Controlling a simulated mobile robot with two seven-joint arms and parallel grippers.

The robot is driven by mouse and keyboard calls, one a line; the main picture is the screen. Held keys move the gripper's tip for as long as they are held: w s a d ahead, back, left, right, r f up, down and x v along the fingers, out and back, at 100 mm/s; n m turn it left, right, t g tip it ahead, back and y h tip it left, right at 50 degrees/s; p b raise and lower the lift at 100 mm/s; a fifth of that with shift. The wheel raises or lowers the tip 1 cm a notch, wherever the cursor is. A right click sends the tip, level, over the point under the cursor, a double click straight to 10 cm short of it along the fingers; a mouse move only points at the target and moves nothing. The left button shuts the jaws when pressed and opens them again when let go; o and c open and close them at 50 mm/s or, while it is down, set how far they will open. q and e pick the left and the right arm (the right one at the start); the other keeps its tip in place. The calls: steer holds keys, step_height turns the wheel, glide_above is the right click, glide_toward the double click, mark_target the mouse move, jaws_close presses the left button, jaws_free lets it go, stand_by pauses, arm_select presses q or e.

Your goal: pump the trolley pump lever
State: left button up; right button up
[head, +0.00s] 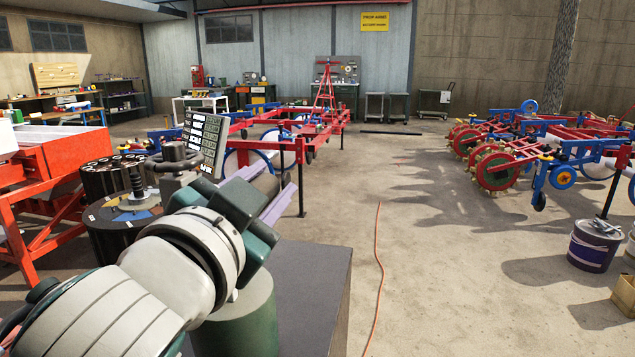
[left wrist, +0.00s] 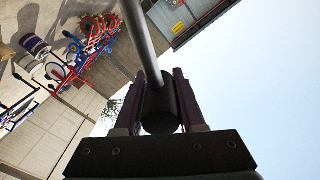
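My left gripper (head: 268,200) comes in from the lower left in the head view, its purple fingers pointing away from me. In the left wrist view the gripper (left wrist: 162,95) has one finger on each side of the black grip of the pump lever (left wrist: 160,110), and both appear to touch it. The lever's grey metal rod (left wrist: 138,35) runs up from the grip in that picture. In the head view a green drum (head: 245,320) stands on a dark flat platform (head: 305,310) below the gripper; my arm hides part of it. My right gripper is not in view.
A dark drum (head: 110,235) with tools on top and a red machine frame (head: 60,160) stand at the left. An orange hose (head: 378,270) lies on the floor. Red and blue planter units (head: 540,150) and a purple-banded bucket (head: 592,248) stand at the right. Mid-floor is open.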

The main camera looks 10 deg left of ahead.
arm_select(q)
steer(key=o, duration=0.4)
steer(key=shift+d, duration=0.1)
steer(key=s, duration=1)
steer(key=shift+a, duration=0.2)
